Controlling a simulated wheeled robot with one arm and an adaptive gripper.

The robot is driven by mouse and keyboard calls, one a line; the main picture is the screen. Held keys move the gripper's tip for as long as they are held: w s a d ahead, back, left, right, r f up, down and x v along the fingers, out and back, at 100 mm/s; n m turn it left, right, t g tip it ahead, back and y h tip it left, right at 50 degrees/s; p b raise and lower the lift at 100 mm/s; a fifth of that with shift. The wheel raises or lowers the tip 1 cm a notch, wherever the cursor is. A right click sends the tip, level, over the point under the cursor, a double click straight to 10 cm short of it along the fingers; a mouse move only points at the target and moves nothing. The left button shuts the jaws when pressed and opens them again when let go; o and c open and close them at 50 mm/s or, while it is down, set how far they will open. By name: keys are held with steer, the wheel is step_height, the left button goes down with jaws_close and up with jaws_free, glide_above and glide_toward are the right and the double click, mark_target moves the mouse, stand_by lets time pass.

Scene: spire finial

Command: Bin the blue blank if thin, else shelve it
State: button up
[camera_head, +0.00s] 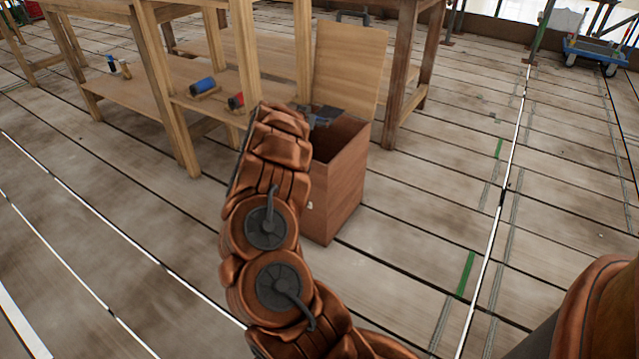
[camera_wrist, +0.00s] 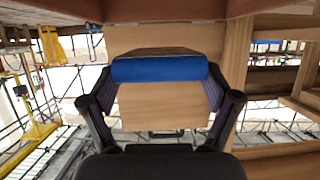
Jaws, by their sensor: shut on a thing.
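A blue cylindrical blank (camera_wrist: 160,69) lies crosswise between the two fingers of my gripper (camera_wrist: 160,88) in the wrist view, one finger at each end. My gripper (camera_head: 324,116) is partly hidden behind my arm in the head view, at the open top of a brown wooden bin (camera_head: 340,195). I cannot clearly see the held blank in the head view. The bin's inside is mostly hidden. A wooden shelf unit (camera_head: 130,90) stands behind and to the left, with another blue cylinder (camera_head: 202,86) on its lower board.
A light wooden panel (camera_head: 350,65) stands upright behind the bin. A red-ended cylinder (camera_head: 237,101) and a blue and white one (camera_head: 112,64) are also on the lower boards. A blue cart (camera_head: 597,52) is at the far right. The plank floor right of the bin is clear.

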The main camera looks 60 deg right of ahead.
steer(key=o, duration=1.2)
steer(key=shift+a, duration=0.1)
steer(key=shift+v, duration=5.9)
steer(key=shift+r, duration=0.1)
